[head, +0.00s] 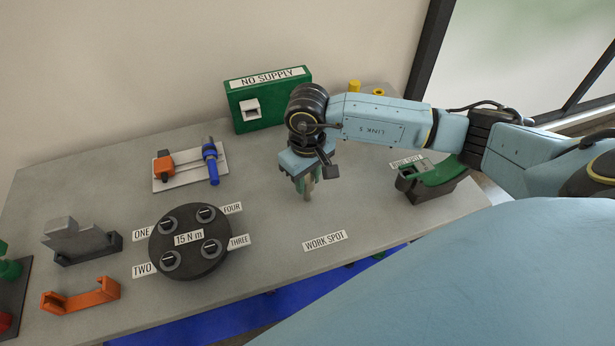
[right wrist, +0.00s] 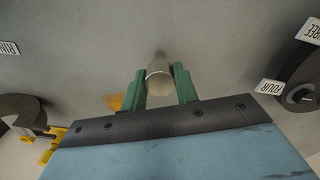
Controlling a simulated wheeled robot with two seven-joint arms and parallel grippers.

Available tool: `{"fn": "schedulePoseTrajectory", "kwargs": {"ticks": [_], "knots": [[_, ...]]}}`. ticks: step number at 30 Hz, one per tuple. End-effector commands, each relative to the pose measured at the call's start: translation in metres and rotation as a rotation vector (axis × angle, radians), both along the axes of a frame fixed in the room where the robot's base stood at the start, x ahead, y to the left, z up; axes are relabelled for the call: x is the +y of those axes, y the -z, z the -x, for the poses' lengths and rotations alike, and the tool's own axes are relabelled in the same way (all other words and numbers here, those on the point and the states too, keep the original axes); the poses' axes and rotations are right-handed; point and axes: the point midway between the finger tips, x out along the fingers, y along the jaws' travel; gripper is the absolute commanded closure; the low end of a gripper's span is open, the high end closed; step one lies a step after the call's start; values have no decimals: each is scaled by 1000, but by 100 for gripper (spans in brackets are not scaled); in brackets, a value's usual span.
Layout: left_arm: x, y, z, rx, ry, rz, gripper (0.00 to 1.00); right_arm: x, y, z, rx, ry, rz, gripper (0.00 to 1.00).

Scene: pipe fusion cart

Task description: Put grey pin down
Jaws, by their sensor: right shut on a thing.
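The grey pin (right wrist: 159,76) is between the green fingers of my right gripper (right wrist: 159,88) in the right wrist view. The gripper is shut on it. In the head view my right gripper (head: 306,184) points down over the middle of the grey table, and the pin (head: 308,195) shows as a short upright piece below the fingers. I cannot tell whether the pin's lower end touches the table. The WORK SPOT label (head: 325,241) lies on the table in front of the gripper. My left gripper is not in view.
A round black 15 N m plate (head: 184,262) with several numbered sockets is left of the gripper. A green NO SUPPLY box (head: 268,119) stands behind. A white board (head: 181,183) carries orange and blue parts. A green-and-grey device (head: 440,178) is at right. Bare table surrounds the gripper.

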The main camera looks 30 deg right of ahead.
Motion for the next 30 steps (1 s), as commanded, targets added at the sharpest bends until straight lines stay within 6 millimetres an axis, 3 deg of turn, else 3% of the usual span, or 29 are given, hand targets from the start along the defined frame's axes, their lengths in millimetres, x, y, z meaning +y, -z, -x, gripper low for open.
{"fn": "schedulePoseTrajectory", "kwargs": {"ticks": [1,2,6,18,30], "knots": [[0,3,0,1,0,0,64,0,3,0,-1,0,0,100],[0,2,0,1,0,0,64,0,2,0,0,0,0,66],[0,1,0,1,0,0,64,0,1,0,0,0,0,49],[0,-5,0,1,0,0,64,0,-4,0,1,0,0,49],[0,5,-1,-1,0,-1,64,0,-85,-1,-5,0,1,49]]}}
